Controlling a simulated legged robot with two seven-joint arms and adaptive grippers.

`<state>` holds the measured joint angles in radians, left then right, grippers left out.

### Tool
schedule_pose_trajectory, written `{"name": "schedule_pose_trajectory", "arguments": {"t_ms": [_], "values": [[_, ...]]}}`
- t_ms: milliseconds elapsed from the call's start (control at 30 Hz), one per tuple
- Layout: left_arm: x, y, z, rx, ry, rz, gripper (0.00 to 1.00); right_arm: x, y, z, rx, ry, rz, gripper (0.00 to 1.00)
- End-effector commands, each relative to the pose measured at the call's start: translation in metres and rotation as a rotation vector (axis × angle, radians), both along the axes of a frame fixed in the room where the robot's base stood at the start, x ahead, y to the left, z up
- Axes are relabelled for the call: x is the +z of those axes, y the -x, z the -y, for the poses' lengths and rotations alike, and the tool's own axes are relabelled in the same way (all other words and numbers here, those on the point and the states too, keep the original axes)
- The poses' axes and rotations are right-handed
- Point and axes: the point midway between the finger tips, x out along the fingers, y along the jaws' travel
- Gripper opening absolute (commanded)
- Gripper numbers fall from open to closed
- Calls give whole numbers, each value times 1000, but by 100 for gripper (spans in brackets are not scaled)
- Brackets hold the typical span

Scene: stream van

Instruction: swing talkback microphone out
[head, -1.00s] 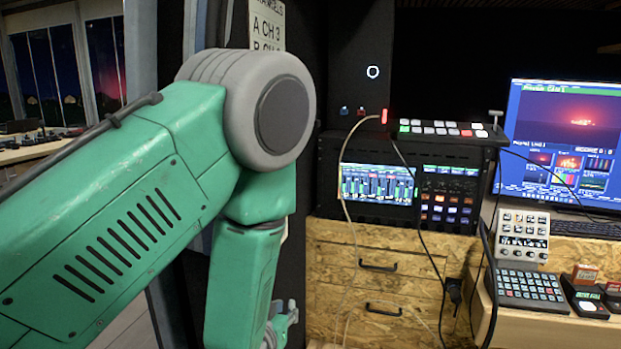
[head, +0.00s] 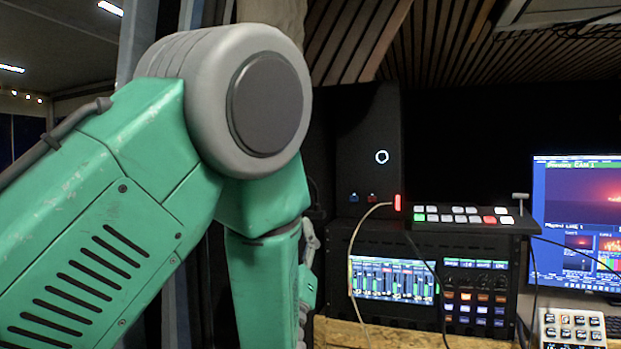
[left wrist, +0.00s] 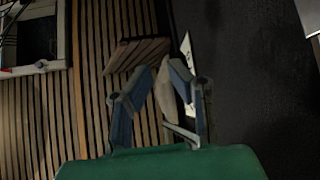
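I cannot make out a talkback microphone in either current view. My left arm fills the left of the head view and hides what lies behind it. A grey part by its forearm, perhaps of my left gripper (head: 309,238), shows beside the dark rack. In the left wrist view, the fingers of my left gripper (left wrist: 159,70) lean toward each other at the tips. The view is dark, and I cannot tell whether they meet or hold anything. My right gripper is in neither view.
A switcher panel (head: 465,219) sits on a rack with a lit mixer screen (head: 392,279). A pale cable (head: 352,262) hangs in front. A monitor (head: 580,220) and keypad (head: 573,328) stand right. Slatted wood (left wrist: 100,30) fills the left wrist view's left side.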

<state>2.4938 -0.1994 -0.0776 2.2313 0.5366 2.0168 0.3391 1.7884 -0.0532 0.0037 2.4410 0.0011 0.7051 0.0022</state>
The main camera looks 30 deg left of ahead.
Motion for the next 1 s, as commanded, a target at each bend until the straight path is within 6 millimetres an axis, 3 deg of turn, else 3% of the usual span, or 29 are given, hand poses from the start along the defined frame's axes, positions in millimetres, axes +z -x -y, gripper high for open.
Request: {"name": "schedule_pose_trajectory", "arguments": {"t_ms": [200,600,1000], "values": [[32,-29,-24,4,14,-1,16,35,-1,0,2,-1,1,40],[83,-75,-29,3,-3,3,16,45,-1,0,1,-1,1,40],[85,-84,-40,1,5,-4,16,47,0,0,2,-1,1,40]]}}
